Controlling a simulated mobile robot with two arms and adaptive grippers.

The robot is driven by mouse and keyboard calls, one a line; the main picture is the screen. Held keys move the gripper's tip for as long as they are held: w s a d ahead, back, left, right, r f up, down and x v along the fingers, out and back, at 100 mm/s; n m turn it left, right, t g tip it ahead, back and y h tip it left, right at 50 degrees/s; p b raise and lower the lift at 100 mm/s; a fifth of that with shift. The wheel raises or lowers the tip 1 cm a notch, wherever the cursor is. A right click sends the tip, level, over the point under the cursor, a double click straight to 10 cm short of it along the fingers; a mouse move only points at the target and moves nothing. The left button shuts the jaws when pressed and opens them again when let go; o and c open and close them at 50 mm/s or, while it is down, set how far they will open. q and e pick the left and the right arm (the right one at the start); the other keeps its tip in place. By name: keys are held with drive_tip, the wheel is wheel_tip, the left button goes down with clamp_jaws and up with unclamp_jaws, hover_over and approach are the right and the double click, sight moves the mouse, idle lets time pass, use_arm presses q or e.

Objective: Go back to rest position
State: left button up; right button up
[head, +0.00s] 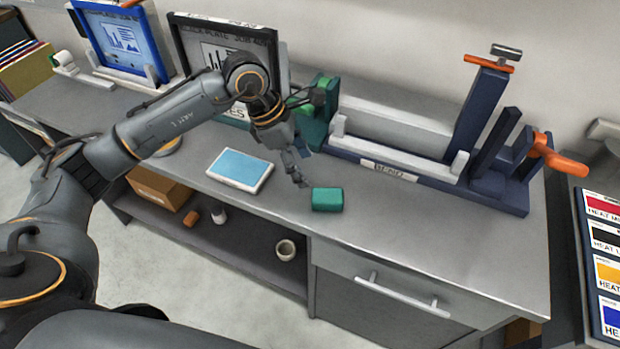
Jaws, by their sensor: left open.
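My left arm comes in from the left and bends down over the grey bench (410,235). My left gripper (299,178) is open and points down above the bench top. A small green block (327,199) lies on the bench just right of and below the fingertips in the picture. I see nothing between the fingers, and the gap to the block is hard to judge. My right gripper is not in view.
A white tray with a light blue pad (240,170) lies left of the gripper. A navy fixture (430,175) with orange handles stands behind right. Framed screens (122,38) stand at the back. A colour-label rack (603,260) is far right. The bench's front right is clear.

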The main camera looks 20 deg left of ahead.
use_arm(q)
drive_tip(key=shift+a+r, duration=0.1)
drive_tip(key=shift+r, duration=0.25)
